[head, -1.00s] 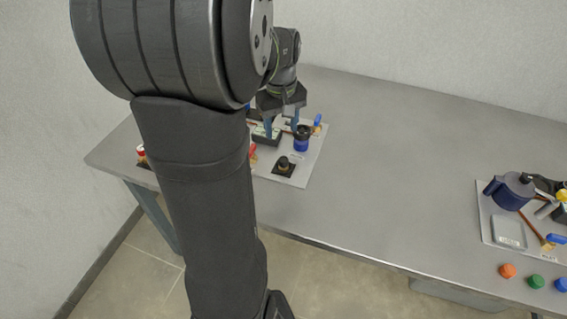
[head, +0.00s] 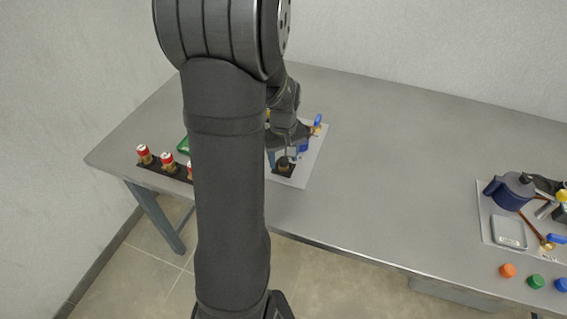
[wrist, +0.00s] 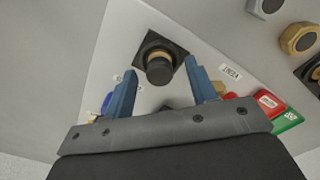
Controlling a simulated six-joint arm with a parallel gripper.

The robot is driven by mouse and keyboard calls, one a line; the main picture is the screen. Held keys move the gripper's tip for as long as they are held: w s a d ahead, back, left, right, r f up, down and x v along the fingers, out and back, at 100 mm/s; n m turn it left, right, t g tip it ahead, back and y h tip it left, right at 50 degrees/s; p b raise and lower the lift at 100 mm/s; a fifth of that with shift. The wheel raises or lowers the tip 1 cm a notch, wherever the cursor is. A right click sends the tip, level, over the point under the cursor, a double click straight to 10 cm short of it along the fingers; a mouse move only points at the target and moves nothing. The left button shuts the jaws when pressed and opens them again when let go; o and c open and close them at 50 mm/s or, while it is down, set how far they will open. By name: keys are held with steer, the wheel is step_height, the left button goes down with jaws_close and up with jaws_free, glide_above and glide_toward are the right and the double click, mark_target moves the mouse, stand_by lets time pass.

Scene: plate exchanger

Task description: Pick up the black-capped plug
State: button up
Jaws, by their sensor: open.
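The black-capped plug (wrist: 160,70) sits upright in a square black base on the light panel, with a brass ring below its cap. In the wrist view it lies between and just beyond the blue fingertips of my gripper (wrist: 158,76). The fingers are apart and empty. In the head view my gripper (head: 282,158) is close by the plug (head: 283,162), which its fingers partly cover. I cannot tell the exact height of the fingertips over the cap.
A row of red-and-white-capped fittings (head: 167,160) stands at the left on a black strip. A blue valve handle (head: 318,119) is at the panel's far corner. A second panel (head: 484,215) with a dark blue pot lies at the right. The table between is clear.

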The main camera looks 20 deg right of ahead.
steer(key=c, duration=1.1)
steer(key=shift+r, duration=0.1)
